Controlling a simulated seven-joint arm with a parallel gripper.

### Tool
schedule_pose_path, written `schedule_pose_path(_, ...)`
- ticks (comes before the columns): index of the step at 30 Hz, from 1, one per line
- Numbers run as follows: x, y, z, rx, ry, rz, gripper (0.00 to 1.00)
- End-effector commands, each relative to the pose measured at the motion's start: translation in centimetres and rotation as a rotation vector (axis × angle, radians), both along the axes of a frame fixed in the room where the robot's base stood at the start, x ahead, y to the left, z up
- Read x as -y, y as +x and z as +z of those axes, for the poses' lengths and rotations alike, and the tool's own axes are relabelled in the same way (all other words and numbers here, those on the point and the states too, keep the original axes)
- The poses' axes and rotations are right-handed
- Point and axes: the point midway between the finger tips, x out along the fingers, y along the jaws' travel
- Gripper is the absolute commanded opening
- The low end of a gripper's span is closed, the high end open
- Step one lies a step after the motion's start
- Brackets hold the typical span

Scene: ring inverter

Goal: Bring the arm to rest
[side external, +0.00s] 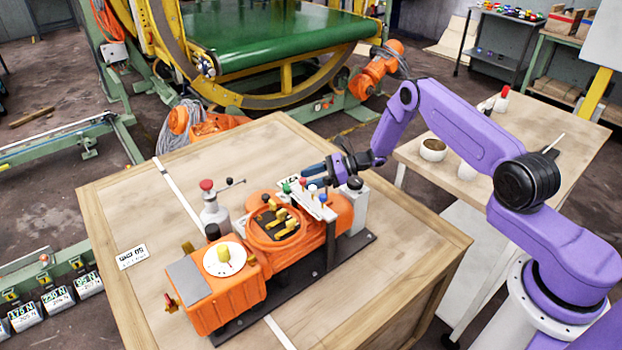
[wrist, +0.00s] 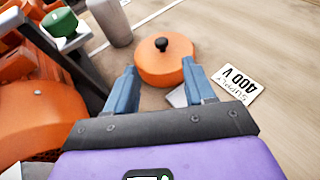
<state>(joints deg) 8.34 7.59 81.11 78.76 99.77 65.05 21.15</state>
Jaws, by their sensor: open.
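My gripper (side external: 316,171) is near the far side of the orange machine (side external: 285,235), close to its upright panel with coloured knobs (side external: 318,203). In the wrist view my gripper (wrist: 159,68) has its two blue fingers apart with nothing held between them. A round orange piece with a black knob (wrist: 160,66) lies beyond the fingertips. I cannot tell from the views whether the fingers touch it. The purple arm (side external: 460,130) reaches in from the right.
The machine stands on a wooden crate top (side external: 130,215). A side table (side external: 480,165) with cups is at the right. Bare wood lies at the crate's right.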

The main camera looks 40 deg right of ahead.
Motion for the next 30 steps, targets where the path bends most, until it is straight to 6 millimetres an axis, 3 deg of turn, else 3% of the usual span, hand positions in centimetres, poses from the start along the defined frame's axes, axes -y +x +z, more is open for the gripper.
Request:
schedule_pose_path(5,-0.8,0.3,0.8,0.025,-0.019,0.025,0.54)
schedule_pose_path(8,-3.0,1.0,2.9,0.093,-0.067,0.091,0.54)
schedule_pose_path(12,-8.2,1.6,7.4,0.252,-0.169,0.238,0.54)
schedule_pose_path(16,-13.3,0.9,11.7,0.409,-0.254,0.38,0.54)
schedule_pose_path(24,-19.2,-9.5,16.3,0.527,-0.365,0.838,0.54)
schedule_pose_path(30,-20.9,-18.8,19.4,0.656,-0.457,1.198,0.54)
